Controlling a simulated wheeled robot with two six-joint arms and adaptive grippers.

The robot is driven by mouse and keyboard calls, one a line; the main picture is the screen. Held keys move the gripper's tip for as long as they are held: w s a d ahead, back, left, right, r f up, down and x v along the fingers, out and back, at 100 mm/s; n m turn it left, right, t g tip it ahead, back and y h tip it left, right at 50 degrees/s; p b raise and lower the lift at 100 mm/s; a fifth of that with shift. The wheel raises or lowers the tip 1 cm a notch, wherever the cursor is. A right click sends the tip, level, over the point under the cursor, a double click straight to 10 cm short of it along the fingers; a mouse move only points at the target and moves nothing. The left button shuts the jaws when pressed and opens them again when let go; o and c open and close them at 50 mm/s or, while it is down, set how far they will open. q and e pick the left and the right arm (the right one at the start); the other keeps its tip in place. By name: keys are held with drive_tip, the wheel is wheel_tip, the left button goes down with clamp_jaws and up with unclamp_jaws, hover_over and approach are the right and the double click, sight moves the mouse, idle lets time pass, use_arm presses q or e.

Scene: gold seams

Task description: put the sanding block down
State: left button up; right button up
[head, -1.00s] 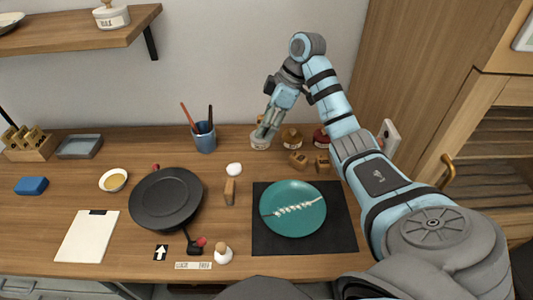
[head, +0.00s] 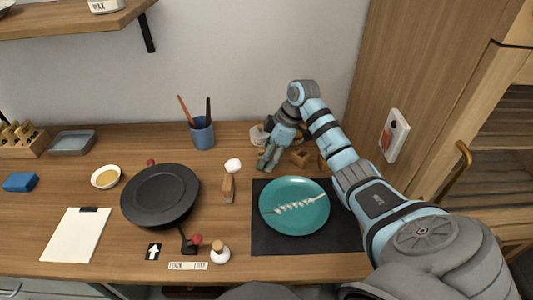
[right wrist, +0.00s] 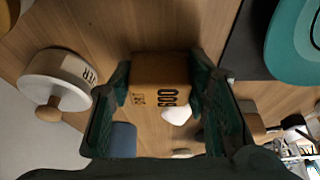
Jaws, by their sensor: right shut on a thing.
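The sanding block (right wrist: 160,85), brown and marked 600, sits between the fingers of my right gripper (right wrist: 160,100) in the right wrist view. The right gripper (head: 267,163) is shut on it, low over the back of the table, left of the small brown blocks and above the dark mat. In the head view the fingers hide the held block, and I cannot tell whether it touches the table. My left gripper is not in view.
A teal plate (head: 313,222) with a pale seam lies on a dark mat (head: 270,245). A brown block (head: 300,158) is right of the gripper. A white lidded jar (right wrist: 60,82), a blue brush cup (head: 202,136) and a white lump (head: 232,166) stand close by. A black turntable (head: 145,212) is further left.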

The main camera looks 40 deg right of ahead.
drive_tip(key=shift+s+f, duration=0.15)
drive_tip(key=shift+f, duration=0.05)
drive_tip(key=o, duration=1.3)
drive_tip(key=shift+a+f, duration=0.1)
drive_tip(key=shift+o, duration=0.7)
